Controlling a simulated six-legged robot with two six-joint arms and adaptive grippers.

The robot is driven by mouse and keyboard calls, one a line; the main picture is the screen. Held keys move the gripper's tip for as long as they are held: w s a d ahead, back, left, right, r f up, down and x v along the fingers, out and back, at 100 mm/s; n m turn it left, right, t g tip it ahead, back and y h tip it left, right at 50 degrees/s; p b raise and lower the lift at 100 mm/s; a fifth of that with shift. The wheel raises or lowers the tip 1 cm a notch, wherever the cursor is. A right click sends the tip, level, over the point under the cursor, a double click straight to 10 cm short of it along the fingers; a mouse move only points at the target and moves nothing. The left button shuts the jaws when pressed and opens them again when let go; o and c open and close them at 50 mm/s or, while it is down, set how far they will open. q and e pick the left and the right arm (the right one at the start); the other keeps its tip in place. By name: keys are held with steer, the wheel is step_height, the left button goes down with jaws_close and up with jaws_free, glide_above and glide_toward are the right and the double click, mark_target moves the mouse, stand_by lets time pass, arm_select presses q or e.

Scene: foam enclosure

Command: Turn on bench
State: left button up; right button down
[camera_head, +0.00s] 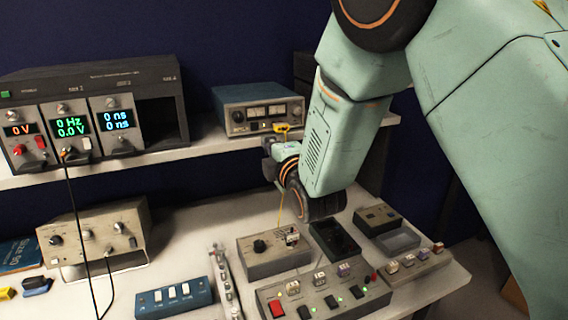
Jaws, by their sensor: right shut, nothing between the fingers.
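The bench is a white work table with a shelf (205,147) above it. On the shelf, a dark instrument rack (90,78) shows lit readouts in red, green and cyan. On the table, a grey switch panel (325,291) at the front has a red rocker, several dark rockers and small green lights. My right gripper (270,165) is at the end of the mint arm from the upper right. It is shut and empty, in front of the shelf edge and above the table; its fingertips are small and partly hidden by my wrist. My left gripper is out of view.
A blue meter box (258,108) stands on the shelf. A beige instrument (95,237), a blue switch box (173,298), a grey knob box (273,250) and dark trays (336,240) crowd the table. A black cable (77,205) hangs at the left.

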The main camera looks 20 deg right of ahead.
steer(key=s+b, duration=0.1)
steer(key=s, duration=0.6)
steer(key=shift+s, duration=0.15)
steer(key=shift+f, duration=0.15)
